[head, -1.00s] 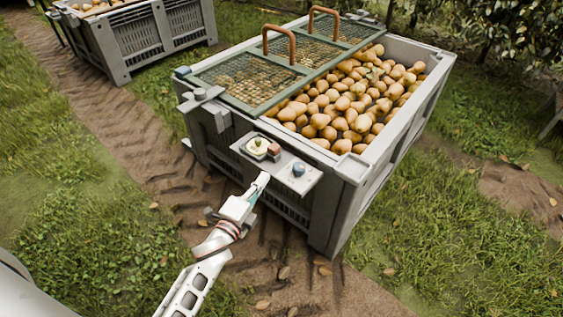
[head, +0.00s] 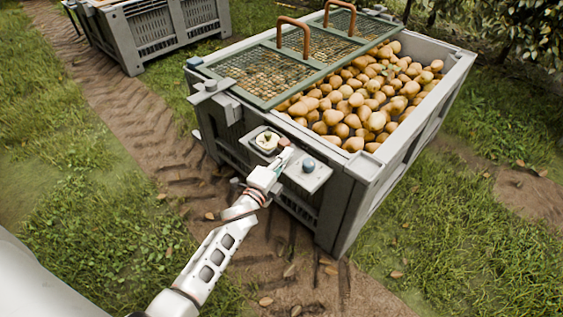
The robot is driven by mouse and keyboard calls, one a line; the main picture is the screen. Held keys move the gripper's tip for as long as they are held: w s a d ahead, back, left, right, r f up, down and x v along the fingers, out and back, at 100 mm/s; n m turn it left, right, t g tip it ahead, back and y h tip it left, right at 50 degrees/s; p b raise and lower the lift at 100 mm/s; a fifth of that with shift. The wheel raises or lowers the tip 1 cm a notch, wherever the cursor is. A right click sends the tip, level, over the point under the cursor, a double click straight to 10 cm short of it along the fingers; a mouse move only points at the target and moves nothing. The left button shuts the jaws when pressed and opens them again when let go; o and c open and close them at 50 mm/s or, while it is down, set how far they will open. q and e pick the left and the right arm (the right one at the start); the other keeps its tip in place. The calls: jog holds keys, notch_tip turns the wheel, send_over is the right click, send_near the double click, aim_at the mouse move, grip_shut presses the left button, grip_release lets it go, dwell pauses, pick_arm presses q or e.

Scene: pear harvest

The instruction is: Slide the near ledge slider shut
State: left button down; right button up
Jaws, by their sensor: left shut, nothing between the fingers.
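A grey ledge (head: 317,178) sticks out from the near side of the pear crate. On it are a white round fitting (head: 266,140), a small reddish-brown block (head: 284,143) and a blue-grey round knob (head: 308,165). I cannot tell for sure which of these is the slider, or how far it stands open. My left gripper (head: 285,157) is shut and empty. Its tips are over the ledge, just in front of the reddish-brown block and between the round fitting and the knob. Contact cannot be made out. My right gripper is out of view.
The grey crate (head: 364,172) is full of pears (head: 362,110). A green mesh lid (head: 258,97) with brown handles covers its left part. A second crate (head: 152,30) stands at the upper left. Grass and a muddy track lie around, with free room in front.

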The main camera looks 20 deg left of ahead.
aim_at(281, 147)
pick_arm(q)
jog(key=shift+w, duration=0.25)
jog(key=shift+w+a, duration=0.3)
jog(key=shift+a, duration=0.45)
jog(key=shift+w+a, duration=0.25)
jog(key=shift+a, duration=0.45)
jog(key=shift+r, duration=0.1)
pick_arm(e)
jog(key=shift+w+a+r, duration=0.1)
pick_arm(q)
jog(key=shift+s, duration=0.1)
